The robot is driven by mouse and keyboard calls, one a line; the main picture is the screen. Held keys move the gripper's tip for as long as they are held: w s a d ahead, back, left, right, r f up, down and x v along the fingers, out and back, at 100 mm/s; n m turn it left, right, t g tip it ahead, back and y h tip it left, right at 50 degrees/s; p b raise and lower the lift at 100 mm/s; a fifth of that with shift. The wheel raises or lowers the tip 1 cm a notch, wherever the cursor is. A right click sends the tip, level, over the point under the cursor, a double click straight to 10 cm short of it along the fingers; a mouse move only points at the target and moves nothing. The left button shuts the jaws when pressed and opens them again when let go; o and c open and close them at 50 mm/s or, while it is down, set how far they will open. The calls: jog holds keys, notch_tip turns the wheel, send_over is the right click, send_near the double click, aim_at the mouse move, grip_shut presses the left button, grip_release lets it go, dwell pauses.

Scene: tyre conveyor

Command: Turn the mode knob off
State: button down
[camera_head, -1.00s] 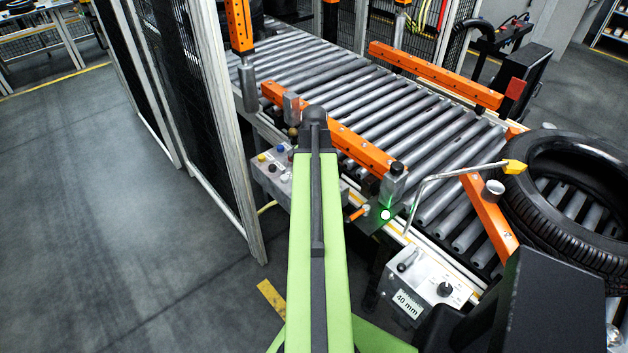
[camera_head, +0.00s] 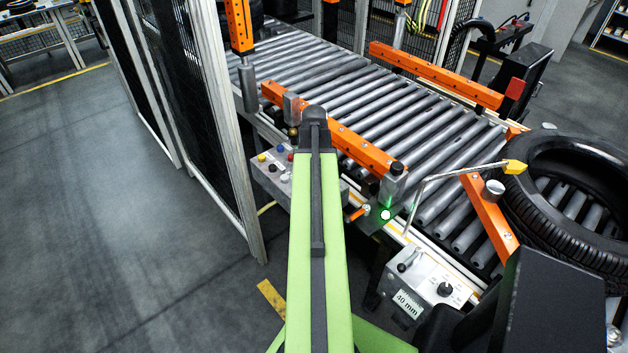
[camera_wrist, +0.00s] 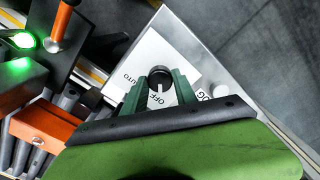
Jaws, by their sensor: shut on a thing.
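The mode knob (camera_wrist: 160,76) is a round black knob on a pale label plate (camera_wrist: 150,55) in the wrist view. The words AUTO, OFF and JOG are printed around it on the gripper's side. My gripper (camera_wrist: 159,80) has its two green fingers on either side of the knob and is shut on it. A pale mark on the knob appears to face the OFF word, but the fingers and the small size leave this uncertain. In the head view my arm hides the knob and my fingers.
A control box (camera_head: 272,170) with several coloured buttons shows left of my arm. An orange-handled lever (camera_head: 357,213) and a lit green lamp (camera_head: 386,215) are to its right. A second box (camera_head: 425,275) reads 40 mm. A tyre (camera_head: 570,190) lies on the roller conveyor (camera_head: 340,75).

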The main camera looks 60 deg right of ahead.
jog(key=shift+n, duration=0.3)
jog(key=c, duration=1)
grip_release()
jog(key=shift+o, duration=0.2)
jog(key=shift+r, duration=0.1)
notch_tip(320, 180, up, 17)
jog(key=p, duration=1.7)
jog(key=shift+r, duration=0.1)
